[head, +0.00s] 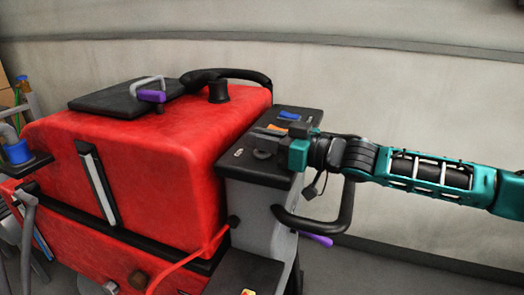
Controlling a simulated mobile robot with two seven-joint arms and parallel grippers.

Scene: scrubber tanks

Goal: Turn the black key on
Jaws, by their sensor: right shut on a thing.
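The black control panel (305,118) is on top of the grey rear column of a red scrubber machine (150,150). My right gripper (266,133) reaches in from the right, low over the panel, with its grey fingers closed together. The black key is too small and too covered by the fingers to make out clearly; the fingers are shut on it at the panel. Whether the key is turned cannot be told. My left gripper is not in view.
A blue switch (289,115) and an orange part sit on the panel behind the fingers. A black handle loop (335,222) with a purple lever (317,240) sticks out below my right arm. A pale wall stands behind; the right side is mostly free.

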